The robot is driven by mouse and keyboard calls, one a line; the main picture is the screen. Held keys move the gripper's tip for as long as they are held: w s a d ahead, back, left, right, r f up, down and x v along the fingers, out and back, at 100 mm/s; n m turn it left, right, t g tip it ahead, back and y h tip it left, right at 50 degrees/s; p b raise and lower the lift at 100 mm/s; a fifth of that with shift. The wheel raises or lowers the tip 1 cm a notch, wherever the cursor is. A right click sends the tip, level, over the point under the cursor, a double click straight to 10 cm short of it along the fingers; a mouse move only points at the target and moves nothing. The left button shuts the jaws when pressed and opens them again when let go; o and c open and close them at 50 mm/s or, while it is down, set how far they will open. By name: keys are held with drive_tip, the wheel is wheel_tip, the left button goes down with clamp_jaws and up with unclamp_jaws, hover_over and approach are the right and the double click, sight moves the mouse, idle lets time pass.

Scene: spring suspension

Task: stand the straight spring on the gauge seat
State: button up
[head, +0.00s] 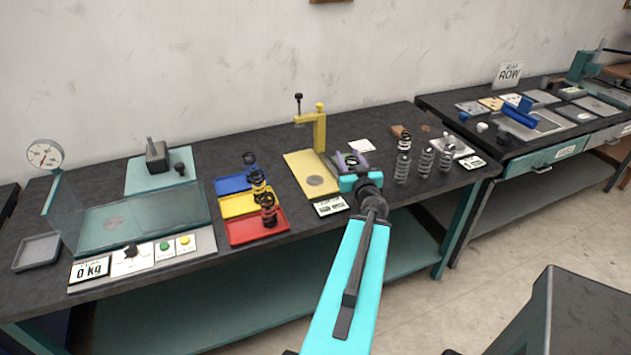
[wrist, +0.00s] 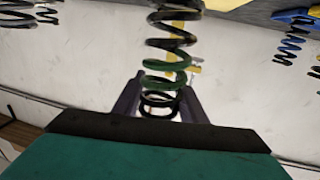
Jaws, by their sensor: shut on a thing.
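My gripper (head: 352,165) is shut on a dark spring with a green band on its coils, which shows well in the wrist view (wrist: 167,60). Its purple-grey fingers (wrist: 158,98) close on either side of the spring's lower coils in that picture. In the head view the held spring (head: 352,158) is small and mostly hidden by my gripper. A yellow gauge stand (head: 319,130) rises at the back of a yellow plate. A round grey seat (head: 315,181) lies on that plate, bare, to the left of my gripper. The spring's height above the table is unclear.
Blue, yellow (head: 232,206) and red (head: 245,232) trays hold dark springs left of the yellow plate. Several springs (head: 425,162) stand to the right of my gripper. A teal press with a dial (head: 44,155) stands far left. A label card (head: 330,206) lies in front.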

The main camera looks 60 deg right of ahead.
drive_tip(key=shift+d, duration=0.15)
drive_tip(key=w+d+f+p, duration=0.1)
drive_tip(key=w+d, duration=0.1)
drive_tip(key=w, duration=1.2)
drive_tip(key=shift+w+d+f, duration=0.15)
drive_tip(key=shift+d+f, duration=0.1)
drive_tip(key=shift+d, duration=0.05)
drive_tip(key=shift+w+d+f+p, duration=0.1)
drive_tip(key=shift+w+f+p, duration=0.25)
drive_tip(key=shift+f, duration=0.55)
drive_tip(key=shift+w+f+p, duration=0.2)
drive_tip(key=shift+w+f, duration=0.1)
drive_tip(key=shift+f, duration=0.6)
drive_tip(key=shift+f, duration=0.15)
drive_tip(key=o, duration=1.2)
